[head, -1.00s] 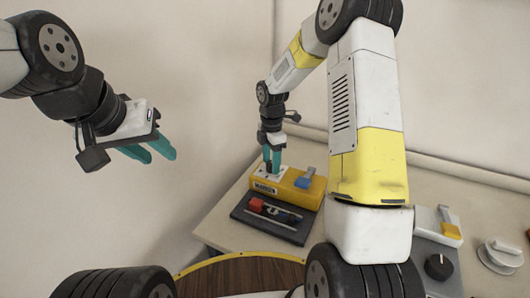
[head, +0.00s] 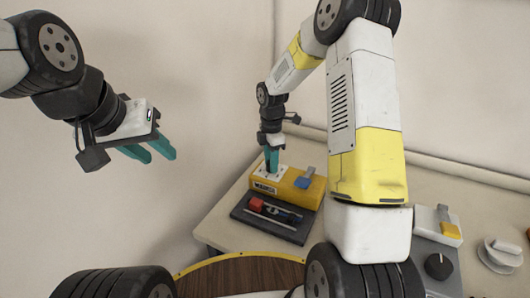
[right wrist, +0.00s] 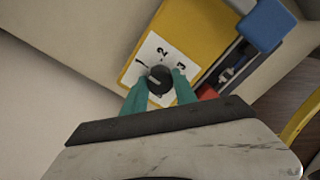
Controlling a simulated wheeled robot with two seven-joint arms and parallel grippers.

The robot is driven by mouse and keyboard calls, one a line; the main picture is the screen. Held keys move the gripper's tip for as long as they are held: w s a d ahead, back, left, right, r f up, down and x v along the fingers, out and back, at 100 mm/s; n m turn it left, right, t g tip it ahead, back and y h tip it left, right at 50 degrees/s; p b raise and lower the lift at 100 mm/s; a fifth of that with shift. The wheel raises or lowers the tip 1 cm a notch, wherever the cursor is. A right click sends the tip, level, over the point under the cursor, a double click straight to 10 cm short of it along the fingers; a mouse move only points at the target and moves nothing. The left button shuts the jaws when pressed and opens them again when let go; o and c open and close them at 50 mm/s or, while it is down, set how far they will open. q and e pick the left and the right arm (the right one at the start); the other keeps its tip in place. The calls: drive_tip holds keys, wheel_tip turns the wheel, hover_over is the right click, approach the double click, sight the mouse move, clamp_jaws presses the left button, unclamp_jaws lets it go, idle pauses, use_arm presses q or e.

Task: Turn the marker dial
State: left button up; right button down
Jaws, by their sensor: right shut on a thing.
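The marker dial (right wrist: 160,79) is a round dark knob on a white plate marked 1, 2 and 3, on top of the yellow marker box (head: 290,191). My right gripper (right wrist: 160,77) has its two teal fingers on either side of the dial and is shut on it. In the head view my right gripper (head: 272,168) points down at the box's left end and hides the dial. I cannot tell for sure which number the dial's pale mark points to. My left gripper (head: 160,154) is open and empty in the air at left, far from the box.
A blue lever part (head: 305,180) stands on the box's right end. A dark tray (head: 270,229) with a red block and thin rods lies in front. A black knob (head: 438,266) and a yellow-handled white device (head: 450,229) are at right, beyond my arm.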

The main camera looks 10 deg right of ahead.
drive_tip(key=m, duration=0.5)
drive_tip(key=shift+m, duration=0.3)
drive_tip(key=m, duration=0.6)
drive_tip(key=shift+w, duration=0.1)
drive_tip(key=m, duration=0.5)
drive_tip(key=shift+m, duration=0.4)
drive_tip(key=m, duration=0.5)
drive_tip(key=shift+m, duration=0.3)
drive_tip(key=c, duration=1)
unclamp_jaws()
wheel_tip(320, 180, up, 8)
drive_tip(key=shift+f, duration=0.1)
